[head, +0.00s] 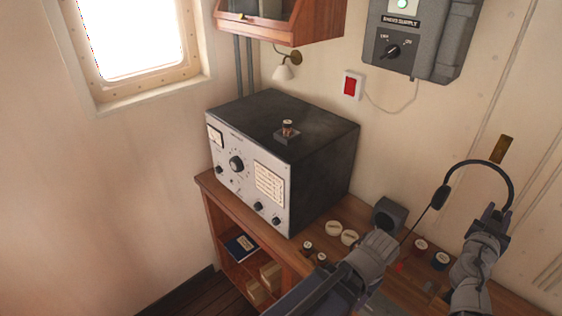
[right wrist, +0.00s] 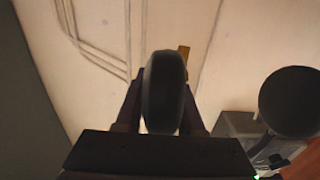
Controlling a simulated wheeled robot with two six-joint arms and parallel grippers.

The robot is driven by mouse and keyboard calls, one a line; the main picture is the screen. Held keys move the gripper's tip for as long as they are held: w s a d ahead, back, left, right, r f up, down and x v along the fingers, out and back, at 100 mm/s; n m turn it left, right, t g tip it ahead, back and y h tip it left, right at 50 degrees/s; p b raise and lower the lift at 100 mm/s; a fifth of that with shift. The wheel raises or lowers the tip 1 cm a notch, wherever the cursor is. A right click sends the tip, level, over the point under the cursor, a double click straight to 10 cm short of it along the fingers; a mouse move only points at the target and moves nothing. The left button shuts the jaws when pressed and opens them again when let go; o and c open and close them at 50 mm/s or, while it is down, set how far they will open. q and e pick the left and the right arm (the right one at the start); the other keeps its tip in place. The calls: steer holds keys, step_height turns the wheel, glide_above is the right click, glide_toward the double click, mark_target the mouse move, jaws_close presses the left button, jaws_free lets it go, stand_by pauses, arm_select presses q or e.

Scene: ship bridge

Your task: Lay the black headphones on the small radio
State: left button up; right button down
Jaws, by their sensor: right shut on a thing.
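The black headphones (head: 511,180) are in my right gripper (head: 489,222), up above the right part of the desk. The gripper is shut on one end of them; the band arches up and the other ear cup (head: 440,197) hangs free to the left. In the right wrist view a dark rounded part of the headphones (right wrist: 165,92) sits between the fingers, and the free ear cup (right wrist: 291,101) is at the right. The radio (head: 325,139), a box with a silver dial front and dark top, stands left of the gripper, well apart from the headphones.
A small coil on a dark square base (head: 287,130) stands on the radio's top; the top around it is bare. The wooden desk (head: 345,208) holds several small round pieces and a dark grey box (head: 390,215). A wall unit (head: 420,40) and a cabinet (head: 285,22) hang above.

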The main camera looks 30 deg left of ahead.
arm_select(q)
steer(key=shift+f, duration=0.1)
arm_select(e)
steer(key=shift+f, duration=0.15)
arm_select(q)
step_height(320, 180, down, 12)
steer(key=b, duration=1.2)
steer(key=shift+f+b, duration=0.2)
steer(key=shift+b, duration=0.1)
arm_select(e)
step_height(320, 180, down, 12)
steer(key=shift+f, duration=0.15)
